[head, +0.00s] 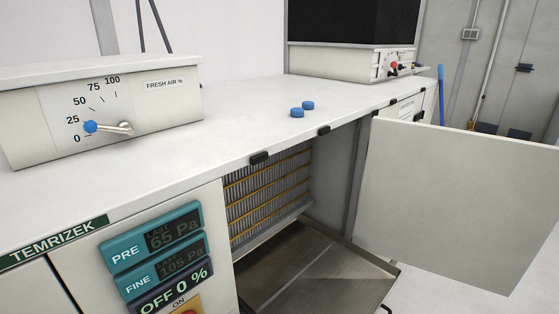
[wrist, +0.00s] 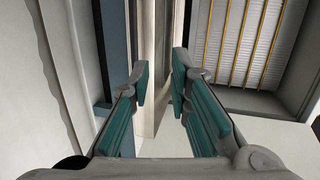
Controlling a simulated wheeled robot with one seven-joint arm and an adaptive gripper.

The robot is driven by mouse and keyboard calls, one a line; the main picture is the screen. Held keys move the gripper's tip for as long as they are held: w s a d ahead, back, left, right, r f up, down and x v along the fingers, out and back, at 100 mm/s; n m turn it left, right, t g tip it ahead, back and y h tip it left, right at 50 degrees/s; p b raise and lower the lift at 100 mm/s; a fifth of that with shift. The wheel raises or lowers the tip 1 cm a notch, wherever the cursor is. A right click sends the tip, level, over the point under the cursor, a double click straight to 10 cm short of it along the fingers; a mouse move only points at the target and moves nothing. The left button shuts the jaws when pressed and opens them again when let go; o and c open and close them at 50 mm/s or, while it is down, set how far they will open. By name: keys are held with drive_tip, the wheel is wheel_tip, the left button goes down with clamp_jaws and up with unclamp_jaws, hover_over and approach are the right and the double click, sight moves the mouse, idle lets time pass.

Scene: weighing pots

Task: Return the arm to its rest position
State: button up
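My gripper (wrist: 158,88) shows in the wrist view with its two teal-padded fingers apart and nothing between them. Beyond the fingers are a pale upright post or panel edge and the yellow-barred filter grille (wrist: 252,40). I cannot tell whether the fingers touch the panel. My arm and gripper do not show in the head view.
In the head view a cabinet door (head: 455,205) stands open at right, beside a compartment with a pulled-out metal tray (head: 397,268). Two blue caps (head: 297,112) (head: 308,105) lie on the white worktop (head: 225,125). The fresh-air box (head: 150,115) stands at left.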

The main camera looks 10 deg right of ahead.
drive_tip(key=w+a+r+n+g, duration=0.1)
drive_tip(key=a+r+n+g, duration=0.45)
drive_tip(key=r, duration=0.95)
drive_tip(key=w+a+r+n+g, duration=0.15)
drive_tip(key=a+r+g, duration=0.45)
drive_tip(key=a+r, duration=0.6)
drive_tip(key=s+a+r+n+g+h, duration=0.1)
drive_tip(key=s+a+r+h, duration=0.3)
drive_tip(key=s+r, duration=0.35)
drive_tip(key=s+a+r+n+h, duration=0.1)
drive_tip(key=s+a+r+h, duration=0.4)
drive_tip(key=s, duration=0.3)
drive_tip(key=s+r+t+h, duration=0.1)
drive_tip(key=s+t, duration=0.1)
drive_tip(key=s, duration=0.4)
wheel_tip(320, 180, up, 26)
drive_tip(key=d+t+p, duration=0.1)
drive_tip(key=t+p, duration=0.2)
drive_tip(key=p, duration=2.1)
drive_tip(key=shift+s+r+n+p, duration=0.2)
drive_tip(key=shift+r+n+p, duration=0.05)
drive_tip(key=shift+n+p, duration=0.05)
